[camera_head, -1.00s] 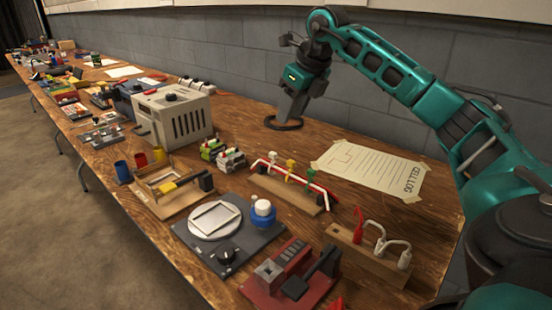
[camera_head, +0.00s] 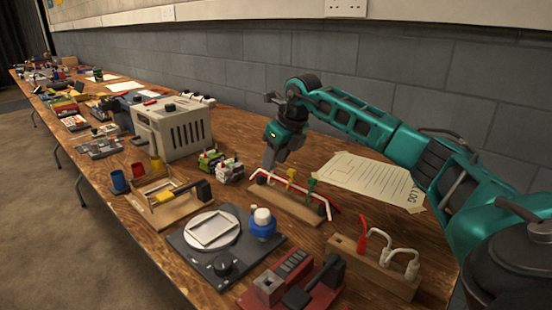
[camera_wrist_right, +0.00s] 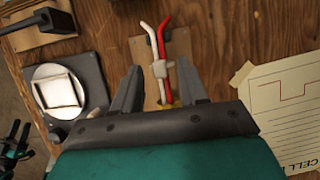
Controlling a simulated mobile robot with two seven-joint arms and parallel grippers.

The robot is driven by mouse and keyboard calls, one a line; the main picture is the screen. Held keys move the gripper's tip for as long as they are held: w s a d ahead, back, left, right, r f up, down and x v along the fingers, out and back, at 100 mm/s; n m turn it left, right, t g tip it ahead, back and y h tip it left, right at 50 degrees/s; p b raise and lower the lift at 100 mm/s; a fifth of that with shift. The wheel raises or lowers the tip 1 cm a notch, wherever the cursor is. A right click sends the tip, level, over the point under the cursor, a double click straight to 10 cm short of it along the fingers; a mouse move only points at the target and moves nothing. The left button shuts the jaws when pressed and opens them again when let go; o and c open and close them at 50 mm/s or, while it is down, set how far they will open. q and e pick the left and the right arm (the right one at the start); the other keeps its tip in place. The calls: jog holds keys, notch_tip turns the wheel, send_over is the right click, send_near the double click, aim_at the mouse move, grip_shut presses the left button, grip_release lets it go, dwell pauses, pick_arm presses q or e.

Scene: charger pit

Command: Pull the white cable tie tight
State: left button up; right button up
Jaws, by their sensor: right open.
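A red and a white cable run together along a wooden block (camera_head: 285,207). The white cable tie (camera_wrist_right: 159,69) stands around both cables in the right wrist view. A yellow tie (camera_head: 291,173) and a green tie (camera_head: 312,184) follow along the bundle.
A taped paper sheet (camera_head: 375,180) lies right of the cable block. A second block with red and white leads (camera_head: 375,265) is nearer. A grey plate with a white dial (camera_head: 211,232) and small connector blocks (camera_head: 229,171) stand to the left.

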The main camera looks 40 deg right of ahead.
jog(key=shift+c, duration=0.3)
grip_shut()
dwell(0.3)
